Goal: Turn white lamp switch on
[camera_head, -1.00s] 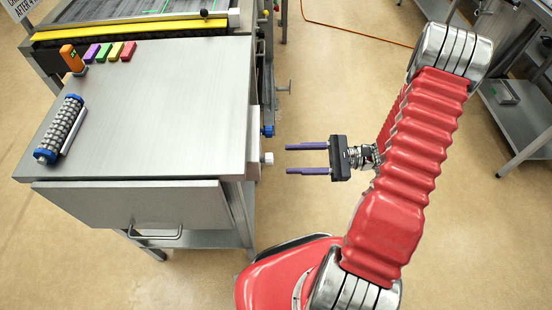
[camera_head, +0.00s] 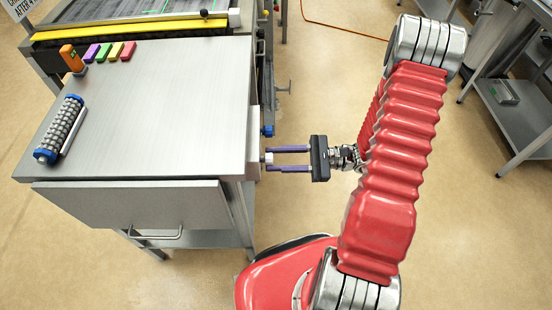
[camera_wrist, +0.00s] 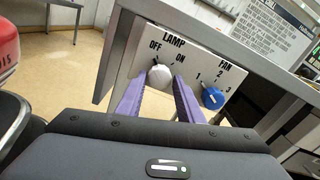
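The white lamp switch (camera_wrist: 160,76) is a round knob on a pale panel (camera_wrist: 190,58) with LAMP, OFF and ON printed above it. Its mark appears to be near the OFF side. In the head view the switch (camera_head: 268,158) sticks out from the right side of the metal cabinet.
A blue fan knob (camera_wrist: 212,98) marked 1, 2, 3 sits right of the lamp switch, close to my right finger. The steel cabinet top (camera_head: 170,110) overhangs the panel. A roller (camera_head: 60,130) and several coloured blocks lie on it. Open floor is to the right.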

